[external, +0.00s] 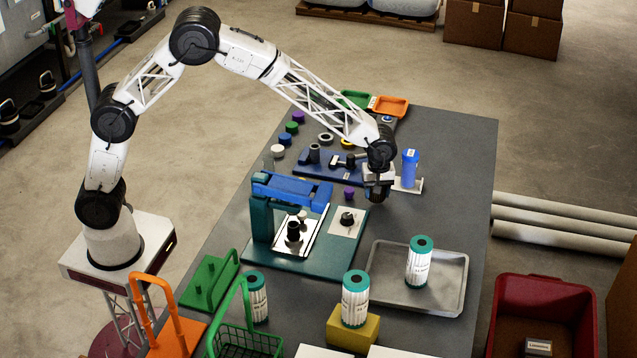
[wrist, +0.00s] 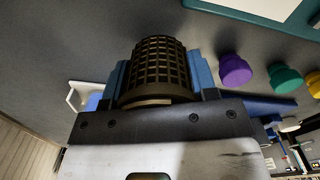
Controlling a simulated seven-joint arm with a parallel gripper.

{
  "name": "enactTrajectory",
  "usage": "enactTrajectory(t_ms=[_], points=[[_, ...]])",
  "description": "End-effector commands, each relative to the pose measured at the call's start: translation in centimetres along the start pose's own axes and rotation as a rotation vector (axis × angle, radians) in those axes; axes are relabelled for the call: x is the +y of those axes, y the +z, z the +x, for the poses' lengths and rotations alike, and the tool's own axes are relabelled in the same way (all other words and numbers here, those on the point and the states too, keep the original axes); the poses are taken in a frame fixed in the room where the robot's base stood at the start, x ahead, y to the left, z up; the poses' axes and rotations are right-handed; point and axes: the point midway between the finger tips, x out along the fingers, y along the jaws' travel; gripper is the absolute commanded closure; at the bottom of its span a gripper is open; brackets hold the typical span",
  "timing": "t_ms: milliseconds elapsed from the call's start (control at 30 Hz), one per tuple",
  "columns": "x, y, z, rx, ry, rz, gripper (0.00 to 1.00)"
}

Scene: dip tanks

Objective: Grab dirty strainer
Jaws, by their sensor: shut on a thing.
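The dirty strainer (wrist: 157,68) is a dark brown, grid-walled basket with a solid rim. In the wrist view it sits between the blue fingers of my gripper (wrist: 160,78), which is shut on it. In the external view my gripper (external: 378,182) is over the far middle of the grey bench. The strainer shows there only as a small dark shape (external: 377,196) at the fingers. I cannot tell from these views whether it touches the bench.
A blue canister (external: 410,168) stands close right of my gripper. A teal and blue press (external: 290,190) is to the left. A grey tray (external: 391,294) with a white cartridge (external: 418,266) is nearer the camera. Purple (wrist: 235,70) and green (wrist: 284,78) caps lie nearby.

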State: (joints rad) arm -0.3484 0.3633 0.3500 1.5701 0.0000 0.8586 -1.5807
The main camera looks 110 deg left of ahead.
Motion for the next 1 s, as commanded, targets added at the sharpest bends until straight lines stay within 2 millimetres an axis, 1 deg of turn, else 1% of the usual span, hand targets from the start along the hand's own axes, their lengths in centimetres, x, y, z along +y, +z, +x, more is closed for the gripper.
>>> enactTrajectory(t_ms=[67,267,700,1000], points=[[0.0,0.0,-1.2,0.000,0.003,0.000,0.72],[-2.3,0.0,-1.5,0.000,0.000,0.000,0.72],[-9.2,-0.2,-2.1,0.000,0.001,0.000,0.72],[-13.4,-0.2,-2.5,0.000,0.000,0.000,0.72]])
